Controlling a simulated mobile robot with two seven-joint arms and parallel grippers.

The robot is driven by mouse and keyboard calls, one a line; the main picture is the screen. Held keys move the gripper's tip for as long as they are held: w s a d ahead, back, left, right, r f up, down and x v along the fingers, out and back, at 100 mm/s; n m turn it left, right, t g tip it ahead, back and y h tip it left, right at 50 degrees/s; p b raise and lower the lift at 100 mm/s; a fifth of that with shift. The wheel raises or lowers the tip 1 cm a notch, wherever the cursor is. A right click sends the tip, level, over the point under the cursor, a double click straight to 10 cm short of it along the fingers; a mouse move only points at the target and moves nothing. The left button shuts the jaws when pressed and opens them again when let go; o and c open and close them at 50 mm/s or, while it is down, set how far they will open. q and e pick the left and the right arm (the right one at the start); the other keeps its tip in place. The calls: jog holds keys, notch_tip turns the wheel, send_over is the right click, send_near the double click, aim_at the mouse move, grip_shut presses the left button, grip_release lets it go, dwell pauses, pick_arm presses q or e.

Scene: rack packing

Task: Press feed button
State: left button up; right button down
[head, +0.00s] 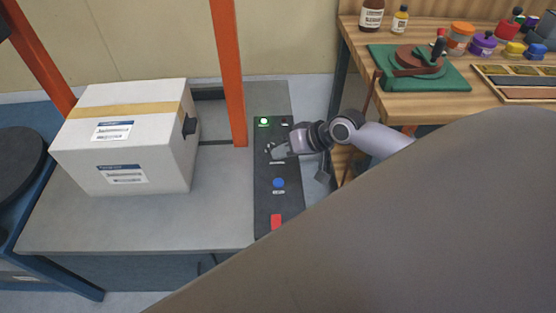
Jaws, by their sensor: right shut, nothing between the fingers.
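A dark control panel (262,205) runs along the right side of the grey table. On it I see a lit green button (263,121) at the far end, a blue button (278,183) nearer, and a red one (276,221) at the near end. Their labels are too small to read, so I cannot tell which is the feed button. My right gripper (272,150) is shut and empty, over the panel between the green and blue buttons. It hides part of the panel there; I cannot tell whether it touches it. My left gripper is out of view.
A white taped box (125,140) sits on the grey table (150,220), left of the panel. An orange post (228,70) stands between them.

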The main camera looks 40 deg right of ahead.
jog(key=f+b, duration=0.1)
jog(key=b, duration=0.7)
send_over(282, 183)
notch_tip(282, 183, down, 6)
jog(key=shift+f, duration=0.15)
jog(key=shift+f+b, duration=0.3)
jog(key=shift+f, duration=0.45)
dwell(0.4)
jog(key=shift+f, duration=0.15)
dwell(0.6)
jog(key=shift+f, duration=0.25)
